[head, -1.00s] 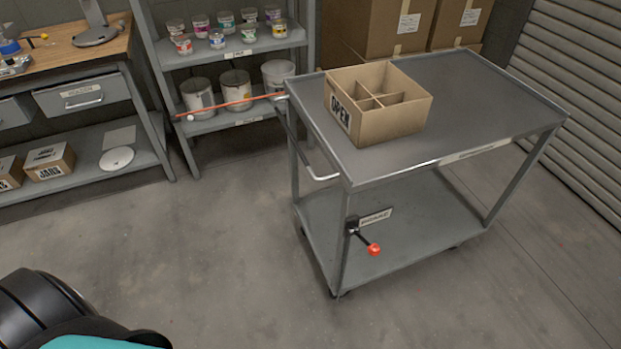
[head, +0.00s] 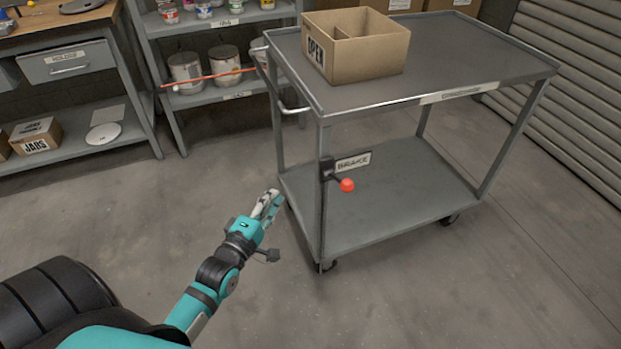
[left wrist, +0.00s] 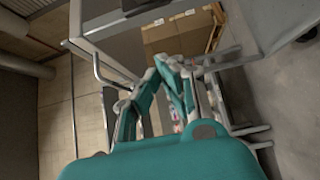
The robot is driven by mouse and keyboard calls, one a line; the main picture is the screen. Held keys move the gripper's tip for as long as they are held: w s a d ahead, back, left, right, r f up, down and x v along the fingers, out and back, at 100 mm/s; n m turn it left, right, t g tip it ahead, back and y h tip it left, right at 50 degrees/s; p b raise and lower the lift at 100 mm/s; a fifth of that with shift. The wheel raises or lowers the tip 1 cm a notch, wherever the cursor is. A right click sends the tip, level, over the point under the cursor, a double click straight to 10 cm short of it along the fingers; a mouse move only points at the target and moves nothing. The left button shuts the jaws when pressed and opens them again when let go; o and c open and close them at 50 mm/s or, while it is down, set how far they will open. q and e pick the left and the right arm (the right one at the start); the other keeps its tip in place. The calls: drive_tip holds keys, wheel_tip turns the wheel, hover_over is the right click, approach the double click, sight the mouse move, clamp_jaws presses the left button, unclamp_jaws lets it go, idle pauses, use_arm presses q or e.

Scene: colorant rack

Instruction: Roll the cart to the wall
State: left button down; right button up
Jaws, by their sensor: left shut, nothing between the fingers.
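The grey cart (head: 400,235) stands in the middle right of the head view. Its tubular push handle (head: 292,109) is on the left end. A brake lever with a red knob (head: 347,185) sits on the near left post beside a BRAKE label (head: 353,162); the lever slants down to the right. My left gripper (head: 270,203) is shut and empty, just left of that post, below handle height and apart from the lever in the picture. In the left wrist view its fingers (left wrist: 176,92) point away from the camera. My right gripper is not in view.
An open divided carton (head: 372,58) stands on the cart top. A shelf rack (head: 215,22) with tins and a workbench (head: 60,45) stand at the back left. A ribbed shutter wall (head: 570,90) is at the right. The floor in front is clear.

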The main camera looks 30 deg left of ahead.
use_arm(q)
drive_tip(key=w+d+b, duration=0.1)
drive_tip(key=w, duration=1.1)
drive_tip(key=shift+w+d, duration=0.2)
drive_tip(key=shift+d, duration=0.2)
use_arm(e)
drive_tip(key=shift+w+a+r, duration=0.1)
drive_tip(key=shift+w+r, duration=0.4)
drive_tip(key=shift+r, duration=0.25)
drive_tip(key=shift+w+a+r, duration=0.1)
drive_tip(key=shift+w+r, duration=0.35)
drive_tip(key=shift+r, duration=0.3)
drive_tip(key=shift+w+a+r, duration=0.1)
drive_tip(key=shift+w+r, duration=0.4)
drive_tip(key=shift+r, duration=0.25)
use_arm(q)
drive_tip(key=shift+f, duration=0.1)
